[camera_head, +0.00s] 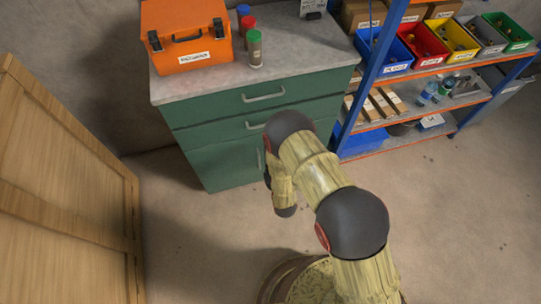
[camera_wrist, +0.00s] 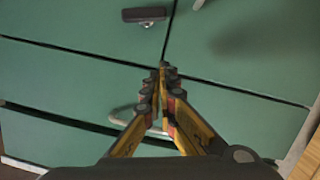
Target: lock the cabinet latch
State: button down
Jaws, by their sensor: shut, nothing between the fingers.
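The green cabinet (camera_head: 215,139) has drawers above a door, with light bar handles. Its green front also fills much of the wrist view (camera_wrist: 70,65), crossed by dark seams. A dark grey oblong piece (camera_wrist: 144,14), which looks like the latch, lies on the front near the top, just left of a seam. My gripper (camera_wrist: 163,68) is shut and empty, its tips below and slightly right of that piece and apart from it in the picture. A light handle (camera_wrist: 122,115) is partly hidden behind the fingers. In the head view my arm hides the gripper and latch area.
An orange case (camera_head: 190,50) and several small jars (camera_head: 254,50) stand on the cabinet top. A blue and orange shelf (camera_head: 380,70) with bins is at the right. A wooden crate or panel (camera_head: 60,190) stands at the left. Floor at the right is clear.

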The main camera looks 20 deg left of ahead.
jog(key=w+a+f+b, duration=0.2)
jog(key=w+f+b, duration=0.2)
jog(key=w+f, duration=0.1)
jog(key=shift+w+f, duration=0.25)
jog(key=shift+w, duration=0.3)
jog(key=shift+s+a+f+n+t+h, duration=0.2)
jog(key=shift+a+f+n+t+h, duration=0.15)
jog(key=shift+n, duration=0.65)
notch_tip(320, 180, down, 5)
jog(key=n+t, duration=0.1)
jog(key=n, duration=0.4)
jog(key=n+t+h, duration=0.1)
jog(key=n, duration=0.3)
jog(key=shift+s+a+n+t, duration=0.1)
jog(key=shift+a+n+t, duration=0.05)
jog(key=shift+n+t, duration=0.25)
dwell(0.6)
jog(key=shift+f, duration=0.2)
dwell(1.8)
